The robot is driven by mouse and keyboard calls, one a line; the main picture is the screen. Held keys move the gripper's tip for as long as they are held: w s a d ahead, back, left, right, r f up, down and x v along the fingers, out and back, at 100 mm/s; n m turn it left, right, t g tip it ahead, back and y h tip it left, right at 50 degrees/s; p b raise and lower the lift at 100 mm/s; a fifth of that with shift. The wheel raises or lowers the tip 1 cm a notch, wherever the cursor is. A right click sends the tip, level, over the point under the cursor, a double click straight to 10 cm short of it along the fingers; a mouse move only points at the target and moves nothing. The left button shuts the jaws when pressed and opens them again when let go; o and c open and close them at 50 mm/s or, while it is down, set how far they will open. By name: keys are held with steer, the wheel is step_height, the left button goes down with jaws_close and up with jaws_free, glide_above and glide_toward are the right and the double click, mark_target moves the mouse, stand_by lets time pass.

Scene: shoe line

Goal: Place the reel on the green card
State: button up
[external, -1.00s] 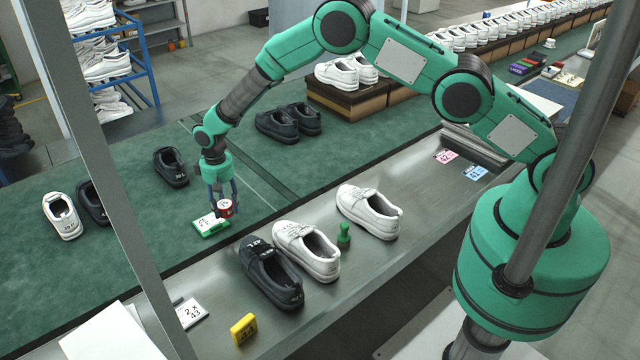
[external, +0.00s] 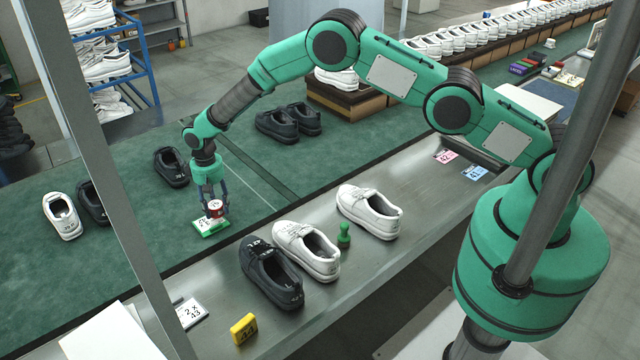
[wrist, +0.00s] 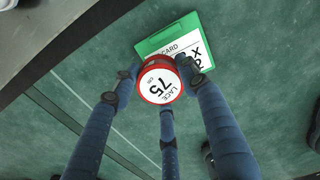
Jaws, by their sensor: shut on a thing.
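The reel (external: 214,206) is red with a white label; in the wrist view its top (wrist: 159,86) reads "LACE 75". My gripper (external: 213,203) is shut on it, with blue-grey fingers around its sides. The green card (external: 204,232) lies on the green mat by the metal edge. In the wrist view the card (wrist: 150,46) extends beyond the reel, which covers one side of it. The reel is over or right at the card's edge; I cannot tell whether it touches the card.
A black shoe (external: 270,275) and two white shoes (external: 305,250) stand on the metal strip to the right, with a green peg-like piece (external: 344,235). A yellow block (external: 243,328) is at the front. A black shoe (external: 171,167) stands behind the gripper.

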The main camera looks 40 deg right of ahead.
mark_target(215, 204)
steer(key=shift+f, duration=1.25)
steer(key=shift+f, duration=0.2)
steer(key=o, duration=1.1)
steer(key=shift+r, duration=0.1)
steer(key=shift+r, duration=0.15)
steer(key=shift+r, duration=6)
